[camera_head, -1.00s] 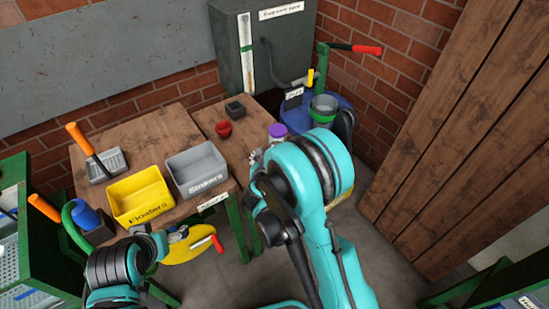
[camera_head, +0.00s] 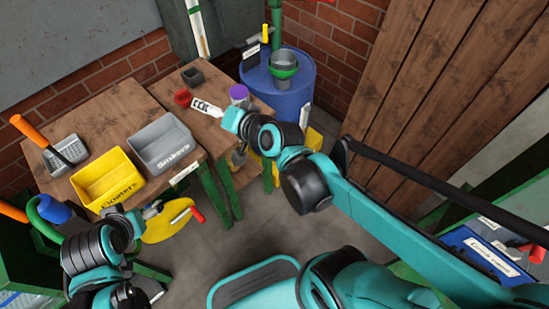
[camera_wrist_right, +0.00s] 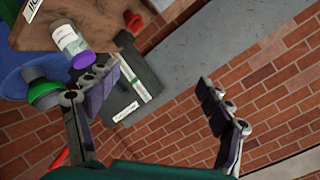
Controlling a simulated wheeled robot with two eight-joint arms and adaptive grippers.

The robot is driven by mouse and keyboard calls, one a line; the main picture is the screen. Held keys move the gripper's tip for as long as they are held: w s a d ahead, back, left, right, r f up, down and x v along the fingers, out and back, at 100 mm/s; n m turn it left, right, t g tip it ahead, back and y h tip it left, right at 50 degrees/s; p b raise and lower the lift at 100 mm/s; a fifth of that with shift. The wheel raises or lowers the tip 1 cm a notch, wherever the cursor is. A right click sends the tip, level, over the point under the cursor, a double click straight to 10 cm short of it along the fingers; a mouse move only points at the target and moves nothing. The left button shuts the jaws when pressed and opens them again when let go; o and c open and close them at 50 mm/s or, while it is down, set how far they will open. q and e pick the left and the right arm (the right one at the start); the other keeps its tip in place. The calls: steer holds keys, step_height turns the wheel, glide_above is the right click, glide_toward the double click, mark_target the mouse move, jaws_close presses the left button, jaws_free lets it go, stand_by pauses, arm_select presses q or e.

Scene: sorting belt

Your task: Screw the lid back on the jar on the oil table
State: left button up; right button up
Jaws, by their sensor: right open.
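The jar is pale, with a printed label, and stands on the right part of the wooden table; the right wrist view shows its body (camera_wrist_right: 68,38). A purple lid (camera_wrist_right: 83,60) sits at its top end, also seen in the head view (camera_head: 238,92); I cannot tell whether it is screwed down. My right gripper (camera_wrist_right: 155,98) is open, with nothing between its fingers. The jar is outside the gap, by the left-hand finger in the wrist view. In the head view my right wrist partly hides the jar. My left gripper (camera_head: 152,210) is low at the table's front; its fingers are unclear.
A blue barrel (camera_head: 293,107) with a green-banded funnel (camera_head: 284,68) stands right of the jar. Yellow (camera_head: 82,190) and grey (camera_head: 141,150) bins fill the table's left. A brick wall stands behind.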

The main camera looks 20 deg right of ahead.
steer(key=s+d+f+n+g+h, duration=0.2)
steer(key=s+d+f+n, duration=0.1)
steer(key=s, duration=0.4)
steer(key=s+d+f+n+g+h, duration=0.2)
steer(key=s+d+f+n+g, duration=0.1)
steer(key=s+d+f, duration=0.2)
steer(key=shift+s+d+f+n+h, duration=0.35)
steer(key=shift+s+d, duration=0.5)
steer(key=shift+s, duration=0.25)
